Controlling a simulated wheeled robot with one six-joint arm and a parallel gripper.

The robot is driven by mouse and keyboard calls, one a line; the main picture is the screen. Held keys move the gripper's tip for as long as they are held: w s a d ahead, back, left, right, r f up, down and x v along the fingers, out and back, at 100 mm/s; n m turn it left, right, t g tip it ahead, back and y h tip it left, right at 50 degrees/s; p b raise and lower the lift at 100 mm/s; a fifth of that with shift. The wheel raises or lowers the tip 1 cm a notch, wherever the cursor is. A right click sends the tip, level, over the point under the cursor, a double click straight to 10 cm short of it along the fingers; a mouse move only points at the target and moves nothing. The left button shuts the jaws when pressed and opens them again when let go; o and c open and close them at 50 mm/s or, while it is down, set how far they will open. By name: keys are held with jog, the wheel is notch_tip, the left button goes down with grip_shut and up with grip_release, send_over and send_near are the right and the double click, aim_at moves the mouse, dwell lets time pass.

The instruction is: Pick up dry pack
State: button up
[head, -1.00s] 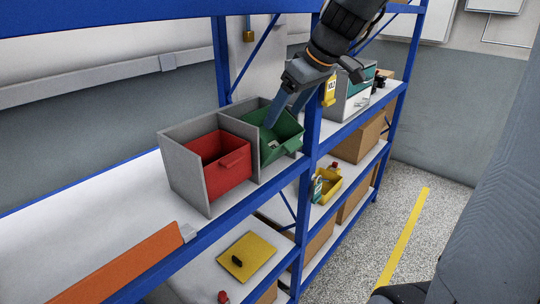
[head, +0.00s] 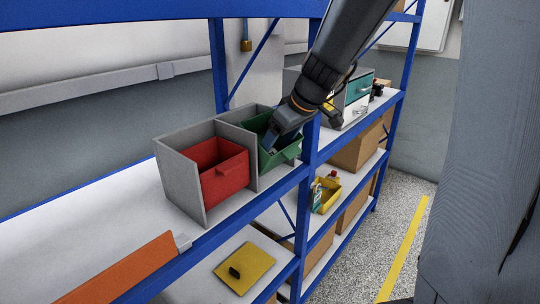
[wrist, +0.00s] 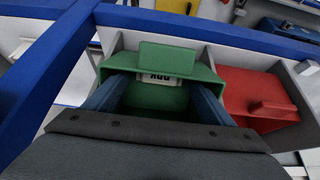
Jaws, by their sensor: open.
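The dry pack (wrist: 160,79) is a small white packet with dark lettering, lying inside the green bin (wrist: 192,54) in the wrist view. The green bin also shows in the head view (head: 283,155), in the right compartment of a grey divider box; the pack is hidden there. My gripper (head: 272,143) reaches down into the green bin. In the wrist view its two blue fingers (wrist: 156,93) are spread apart, one on either side of the pack, with nothing held between them.
A red bin (head: 221,174) sits in the neighbouring compartment of the grey divider box (head: 180,180). A blue shelf upright (head: 311,140) stands close to the right of my gripper. The white shelf (head: 95,215) left of the box is mostly clear.

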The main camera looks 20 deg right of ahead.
jog(key=shift+x, duration=1.1)
jog(key=shift+c, duration=0.6)
jog(key=c, duration=1)
jog(key=shift+c, duration=0.2)
jog(key=shift+r, duration=0.15)
